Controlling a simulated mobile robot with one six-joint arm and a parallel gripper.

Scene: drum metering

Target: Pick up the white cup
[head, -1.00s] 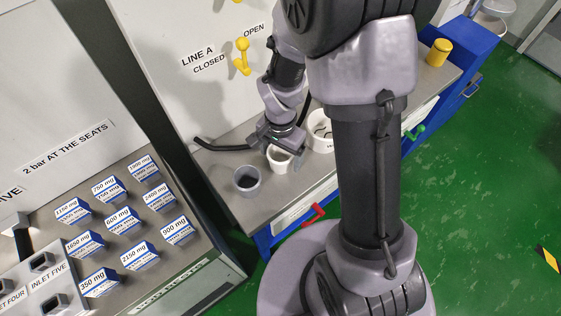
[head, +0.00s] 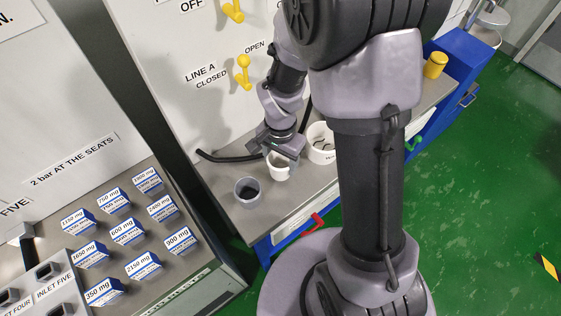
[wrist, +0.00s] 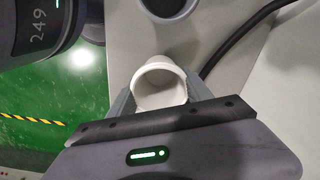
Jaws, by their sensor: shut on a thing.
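The white cup (head: 279,170) stands at the bench top in the head view, partly hidden by my gripper (head: 284,150) above it. In the wrist view the white cup (wrist: 160,86) sits between the two fingers of my gripper (wrist: 160,98), with its open mouth showing and its inside empty as far as I can see. The fingers are shut on the cup, one on each side. I cannot tell whether the cup's base touches the bench.
A grey cup (head: 248,191) stands left of the white cup, and a larger white container (head: 321,146) stands to its right. A black hose (head: 228,157) lies behind. Labelled blocks (head: 127,231) fill the left panel.

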